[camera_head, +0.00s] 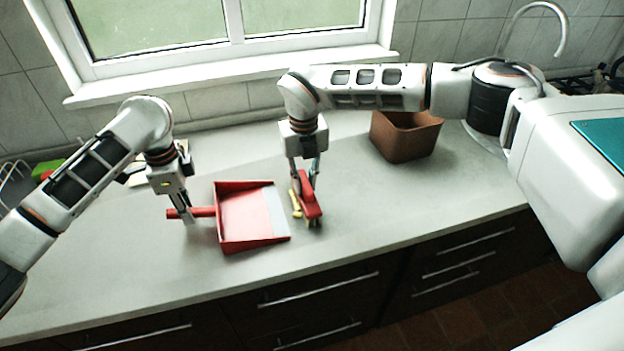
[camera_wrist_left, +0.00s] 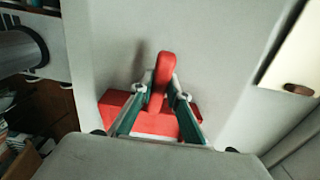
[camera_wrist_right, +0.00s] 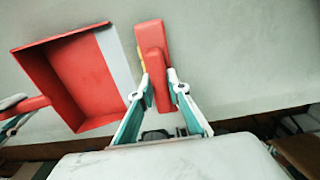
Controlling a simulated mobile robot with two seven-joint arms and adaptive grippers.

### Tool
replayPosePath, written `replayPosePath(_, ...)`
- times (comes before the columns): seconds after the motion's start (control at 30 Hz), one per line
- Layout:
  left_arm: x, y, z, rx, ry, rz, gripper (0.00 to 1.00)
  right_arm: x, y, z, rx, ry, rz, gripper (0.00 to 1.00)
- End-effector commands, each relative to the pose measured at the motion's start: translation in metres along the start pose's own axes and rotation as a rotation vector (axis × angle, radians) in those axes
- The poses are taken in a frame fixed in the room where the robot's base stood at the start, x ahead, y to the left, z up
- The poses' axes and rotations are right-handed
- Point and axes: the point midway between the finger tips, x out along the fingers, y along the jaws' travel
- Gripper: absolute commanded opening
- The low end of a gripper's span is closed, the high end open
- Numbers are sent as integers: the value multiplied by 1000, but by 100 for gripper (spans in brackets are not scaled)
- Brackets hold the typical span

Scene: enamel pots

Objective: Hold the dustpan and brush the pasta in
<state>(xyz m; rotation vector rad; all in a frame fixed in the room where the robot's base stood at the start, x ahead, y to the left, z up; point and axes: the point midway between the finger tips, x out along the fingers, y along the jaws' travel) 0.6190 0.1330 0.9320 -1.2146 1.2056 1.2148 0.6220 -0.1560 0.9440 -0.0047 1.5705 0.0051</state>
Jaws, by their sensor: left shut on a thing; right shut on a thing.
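The red dustpan (camera_head: 245,215) lies on the counter, its grey lip (camera_head: 275,211) facing right. My left gripper (camera_head: 188,212) is shut on its handle, which also shows in the left wrist view (camera_wrist_left: 163,75). The pan looks empty in the right wrist view (camera_wrist_right: 80,75). My right gripper (camera_head: 305,182) is shut on the red brush (camera_head: 311,205), which stands just right of the lip with a small gap. The brush also shows in the right wrist view (camera_wrist_right: 152,50). Something yellow (camera_head: 296,203) shows along its left side; I cannot tell whether this is pasta or bristles.
A brown open bin (camera_head: 405,137) stands at the back right of the counter. Green and red items (camera_head: 46,169) and a rack (camera_head: 12,178) are at the far left. The counter (camera_head: 400,205) is bare right of the brush. Its front edge runs above dark drawers.

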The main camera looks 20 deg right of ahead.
Motion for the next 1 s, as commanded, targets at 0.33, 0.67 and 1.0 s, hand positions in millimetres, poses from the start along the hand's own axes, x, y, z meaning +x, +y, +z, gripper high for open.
replayPosePath(0.33, 0, 0, 0, 0, 0, 0, 0, 0, 23, 0, -1, 0, 0, 0)
replayPosePath(0.67, 0, 0, 0, 0, 1, 0, 0, 0, 32, 0, 0, 0, 1, 0)
replayPosePath(1.0, 0, 0, 0, 0, 0, 0, 0, -1, 35, 0, 0, 0, 0, 0)
